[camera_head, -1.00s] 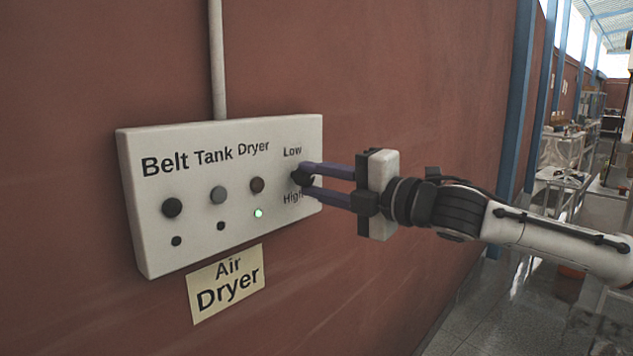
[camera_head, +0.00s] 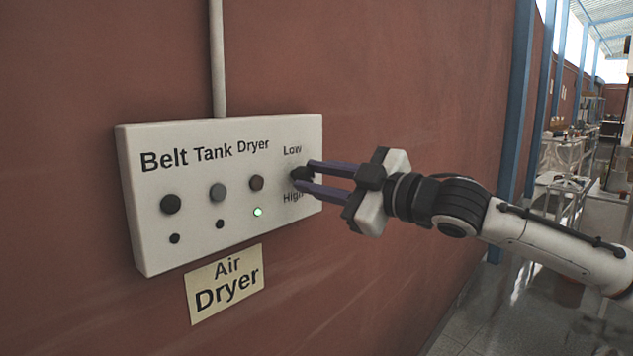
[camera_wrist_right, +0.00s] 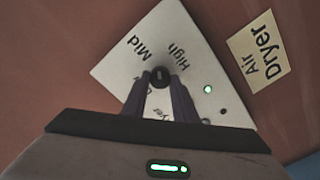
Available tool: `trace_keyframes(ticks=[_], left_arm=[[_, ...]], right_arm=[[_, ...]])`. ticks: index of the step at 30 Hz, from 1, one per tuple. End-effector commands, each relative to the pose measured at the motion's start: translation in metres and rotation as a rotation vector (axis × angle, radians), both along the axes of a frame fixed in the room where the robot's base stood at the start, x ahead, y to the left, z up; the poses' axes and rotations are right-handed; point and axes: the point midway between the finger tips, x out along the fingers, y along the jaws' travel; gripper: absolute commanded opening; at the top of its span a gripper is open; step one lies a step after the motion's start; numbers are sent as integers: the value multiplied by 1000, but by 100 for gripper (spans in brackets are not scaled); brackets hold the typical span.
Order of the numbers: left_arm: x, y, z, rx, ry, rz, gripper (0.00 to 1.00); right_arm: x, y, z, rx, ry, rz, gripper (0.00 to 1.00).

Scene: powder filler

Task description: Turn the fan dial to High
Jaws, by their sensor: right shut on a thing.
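The white control panel (camera_head: 240,225) on the wall reads "Belt Tank Dryer". The dark fan dial (camera_head: 299,174) is at its right end, between the words "Low" and "High". My right gripper (camera_head: 301,178) is shut on the dial, one finger on each side, its body tilted. In the right wrist view the dial (camera_wrist_right: 160,75) sits between the fingertips (camera_wrist_right: 160,80), and "Mid" and "High" show beyond it. The dial's pointer setting is too small to read surely. My left gripper is out of view.
Other dark and grey knobs (camera_head: 217,193) sit left of the dial, with a lit green lamp (camera_head: 257,212). A yellow "Air Dryer" label (camera_head: 226,284) is below the panel. A grey pipe (camera_head: 217,60) rises above it. The wall (camera_head: 420,80) to the right is bare.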

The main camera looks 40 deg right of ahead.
Motion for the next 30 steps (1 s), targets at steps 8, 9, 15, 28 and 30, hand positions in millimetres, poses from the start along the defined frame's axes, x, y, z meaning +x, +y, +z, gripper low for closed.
trace_keyframes(ticks=[8,9,15,28,30], left_arm=[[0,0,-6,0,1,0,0],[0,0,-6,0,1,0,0],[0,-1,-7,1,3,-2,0],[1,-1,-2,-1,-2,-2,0],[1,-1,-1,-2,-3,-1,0]], right_arm=[[0,-1,-1,258,61,0,3],[0,-1,-1,295,70,-1,3],[0,-1,-1,481,114,1,3],[1,-1,0,823,196,1,3],[1,-1,0,862,205,0,3]])
